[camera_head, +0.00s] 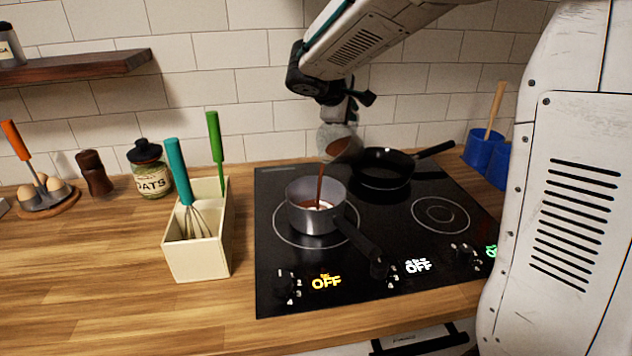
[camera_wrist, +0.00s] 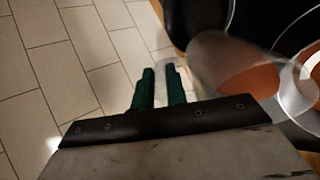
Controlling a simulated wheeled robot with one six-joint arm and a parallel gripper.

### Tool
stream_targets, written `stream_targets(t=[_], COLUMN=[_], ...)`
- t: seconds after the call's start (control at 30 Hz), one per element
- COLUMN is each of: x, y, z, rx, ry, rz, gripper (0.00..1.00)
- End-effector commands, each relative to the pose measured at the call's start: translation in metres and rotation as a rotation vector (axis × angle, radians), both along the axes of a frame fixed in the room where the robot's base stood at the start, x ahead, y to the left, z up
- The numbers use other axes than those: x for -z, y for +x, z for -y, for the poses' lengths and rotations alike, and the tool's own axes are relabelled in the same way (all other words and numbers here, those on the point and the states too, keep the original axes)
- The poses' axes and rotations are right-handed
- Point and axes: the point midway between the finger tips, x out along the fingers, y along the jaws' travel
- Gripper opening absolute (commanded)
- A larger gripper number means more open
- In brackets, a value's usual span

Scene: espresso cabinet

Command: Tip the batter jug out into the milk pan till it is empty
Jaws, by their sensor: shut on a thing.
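The batter jug (camera_head: 336,143) is a clear jug with brown batter inside, tilted above the milk pan. A thin brown stream falls from it into the grey milk pan (camera_head: 312,213), where brown and some white show. The pan stands on the front left ring of the hob. My gripper (camera_head: 345,104) is above the jug. In the wrist view the green fingers (camera_wrist: 160,88) are shut on a clear part of the jug, likely its handle. The jug's body (camera_wrist: 235,65) is at the right there, with brown batter still inside.
A black frying pan (camera_head: 384,168) sits just behind and right of the milk pan. A cream utensil box (camera_head: 198,252) with a whisk stands left of the hob (camera_head: 420,245). Blue pots (camera_head: 480,148) stand at the back right. The counter at front left is clear.

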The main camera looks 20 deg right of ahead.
Motion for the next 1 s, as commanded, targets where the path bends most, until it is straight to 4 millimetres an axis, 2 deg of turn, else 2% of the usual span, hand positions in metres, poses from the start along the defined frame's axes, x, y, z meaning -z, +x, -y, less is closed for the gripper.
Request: stream_targets(t=[1.0], x=[-0.011], y=[-0.006], z=[-0.009], rx=[0.000], ry=[-0.089], rz=[0.058], gripper=[0.00])
